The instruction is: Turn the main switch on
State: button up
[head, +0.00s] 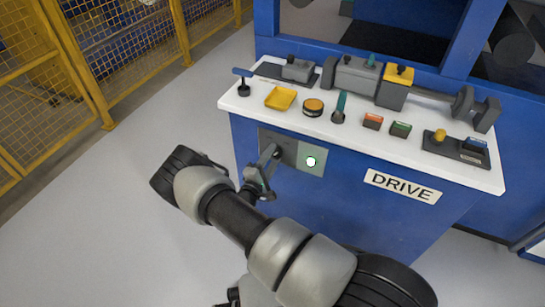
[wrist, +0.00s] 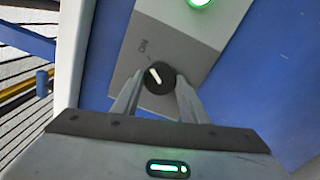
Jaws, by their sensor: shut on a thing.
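The main switch is a round black knob (wrist: 155,73) with a white pointer mark, on a grey plate (wrist: 178,45) in the wrist view. The pointer slants from upper left to lower right. Small lettering, apparently ON, is beside the knob to its upper left. My gripper (wrist: 158,84) has one finger on each side of the knob and is shut on it. In the head view my gripper (head: 272,155) reaches the plate on the blue cabinet front and hides the knob.
A lit lamp (head: 310,161) glows on the panel right of the switch; it looks green in the wrist view (wrist: 200,2). The white console top (head: 240,104) with levers and buttons overhangs above. A DRIVE sign (head: 402,187) is to the right. Open floor lies left.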

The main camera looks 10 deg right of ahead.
jog(key=o, duration=1)
jog(key=shift+o, duration=0.2)
jog(key=p+v, duration=0.2)
jog(key=v, duration=1.5)
jog(key=shift+s+a, duration=0.15)
jog(key=shift+s, duration=0.05)
